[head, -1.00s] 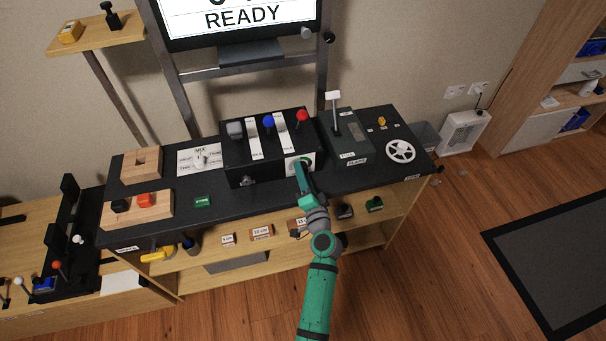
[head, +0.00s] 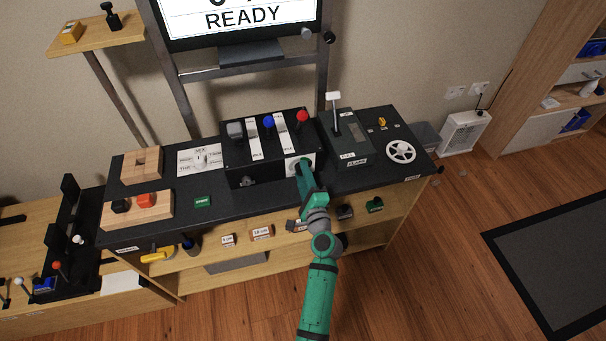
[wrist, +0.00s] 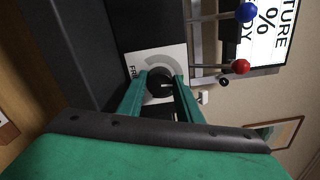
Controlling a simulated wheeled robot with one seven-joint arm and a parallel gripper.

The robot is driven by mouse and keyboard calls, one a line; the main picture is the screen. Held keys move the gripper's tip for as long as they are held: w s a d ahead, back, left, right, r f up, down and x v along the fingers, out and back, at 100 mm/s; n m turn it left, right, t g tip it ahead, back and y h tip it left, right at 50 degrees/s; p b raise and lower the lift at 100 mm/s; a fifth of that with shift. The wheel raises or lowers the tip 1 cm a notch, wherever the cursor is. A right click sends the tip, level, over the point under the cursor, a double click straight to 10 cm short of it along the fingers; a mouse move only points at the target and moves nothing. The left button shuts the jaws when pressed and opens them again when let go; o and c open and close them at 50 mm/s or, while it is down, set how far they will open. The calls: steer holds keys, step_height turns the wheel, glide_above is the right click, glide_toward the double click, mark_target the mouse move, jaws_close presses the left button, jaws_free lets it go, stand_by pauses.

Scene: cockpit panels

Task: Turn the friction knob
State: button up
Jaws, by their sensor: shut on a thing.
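The friction knob (wrist: 159,84) is a dark round knob on a white label plate with a grey arc, on the front face of the black lever box (head: 268,146). In the wrist view the plate (wrist: 142,61) shows the letters "FR". My gripper (wrist: 160,88) has its two green fingers on either side of the knob and is shut on it. In the head view my gripper (head: 301,164) reaches the plate at the right end of the box front and hides most of the knob.
Red (head: 302,116) and blue (head: 268,121) lever knobs stand above on the box. A flaps panel with a white-topped lever (head: 333,97) and a white wheel (head: 400,152) lie to the right. The shelf below (head: 270,246) holds several small items.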

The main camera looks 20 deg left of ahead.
stand_by(0.3)
steer(key=o, duration=1)
steer(key=shift+o, duration=0.2)
steer(key=v, duration=1)
steer(key=shift+s+d, duration=0.3)
